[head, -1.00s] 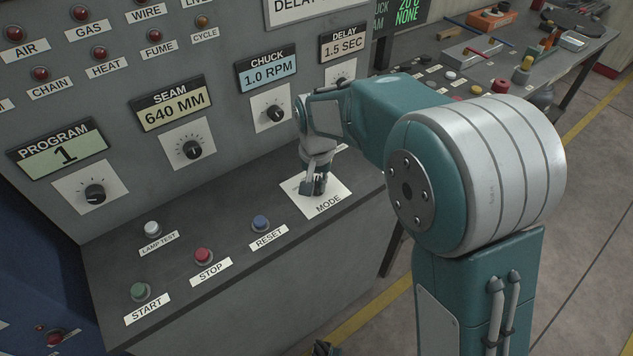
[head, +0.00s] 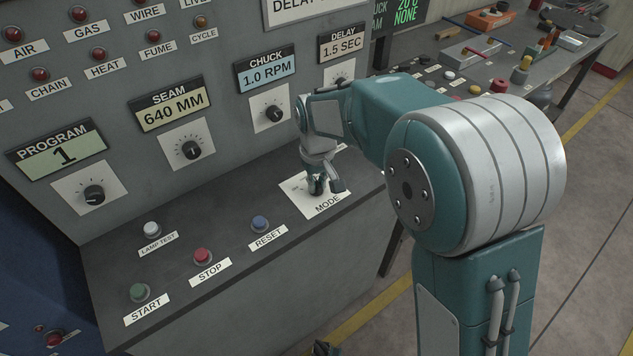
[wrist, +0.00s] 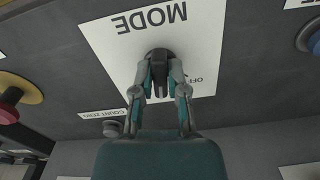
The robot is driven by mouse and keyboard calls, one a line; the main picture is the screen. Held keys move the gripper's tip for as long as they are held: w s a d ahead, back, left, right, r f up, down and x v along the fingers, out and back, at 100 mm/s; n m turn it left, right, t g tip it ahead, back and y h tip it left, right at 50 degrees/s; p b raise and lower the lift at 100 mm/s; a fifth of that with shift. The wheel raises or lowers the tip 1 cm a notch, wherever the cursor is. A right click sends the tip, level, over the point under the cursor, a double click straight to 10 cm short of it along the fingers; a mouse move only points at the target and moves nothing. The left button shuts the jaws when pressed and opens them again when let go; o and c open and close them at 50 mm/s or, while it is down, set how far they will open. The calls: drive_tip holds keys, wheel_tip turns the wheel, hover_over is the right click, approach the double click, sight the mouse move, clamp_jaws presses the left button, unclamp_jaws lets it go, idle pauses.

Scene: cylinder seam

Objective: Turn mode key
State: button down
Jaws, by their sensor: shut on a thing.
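The mode key is a dark knob (wrist: 159,58) on a white plate labelled MODE (wrist: 105,40). In the wrist view the plate appears upside down, with part of an "OFF" mark showing beside the fingers. My gripper (wrist: 161,76) is shut on the key, one finger on each side of it. In the head view my gripper (head: 324,184) sits on the MODE plate (head: 298,198) at the right end of the console ledge, and its fingers hide most of the key.
On the ledge left of the plate are the blue RESET button (head: 261,222), the red STOP button (head: 202,256), the green START button (head: 138,292) and the white LAMP TEST button (head: 152,229). The upright panel with dials (head: 190,149) stands close behind. A side bench (head: 500,70) lies at upper right.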

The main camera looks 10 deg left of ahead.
sight(317, 183)
drive_tip(key=shift+f+n, duration=0.1)
drive_tip(key=shift+n, duration=0.8)
drive_tip(key=c, duration=0.7)
unclamp_jaws()
drive_tip(key=shift+o, duration=0.2)
wheel_tip(317, 183, up, 12)
drive_tip(key=shift+w, duration=0.1)
